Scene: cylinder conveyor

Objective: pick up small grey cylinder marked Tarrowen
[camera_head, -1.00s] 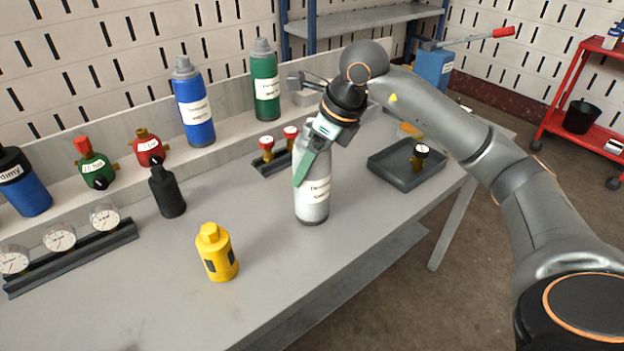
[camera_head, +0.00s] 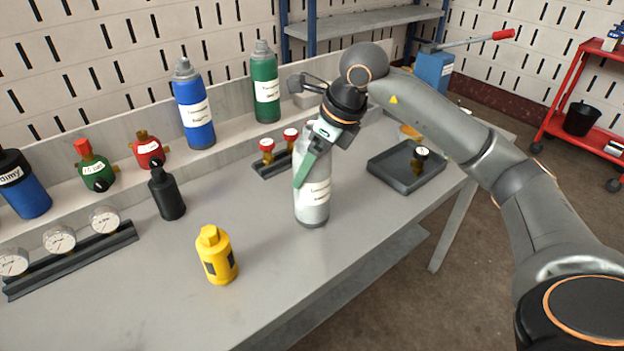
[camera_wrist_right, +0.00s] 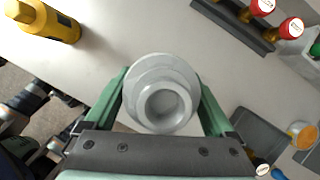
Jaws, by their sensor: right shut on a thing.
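The small grey cylinder (camera_head: 313,203) stands upright on the workbench in the head view, with a white label whose text is too small to read surely. My right gripper (camera_head: 311,165) is shut on its upper part, coming from above. In the right wrist view the cylinder's round top (camera_wrist_right: 162,97) sits between the two green fingers of my right gripper (camera_wrist_right: 162,100). The gripper hides part of the cylinder's top in the head view. My left gripper is not in view.
A yellow cylinder (camera_head: 217,256) stands to the left on the workbench (camera_head: 300,270). A black bottle (camera_head: 167,192) is behind it. A grey tray (camera_head: 380,172) with a gauge fitting lies to the right. Blue (camera_head: 195,112) and green (camera_head: 266,88) cylinders stand on the back ledge.

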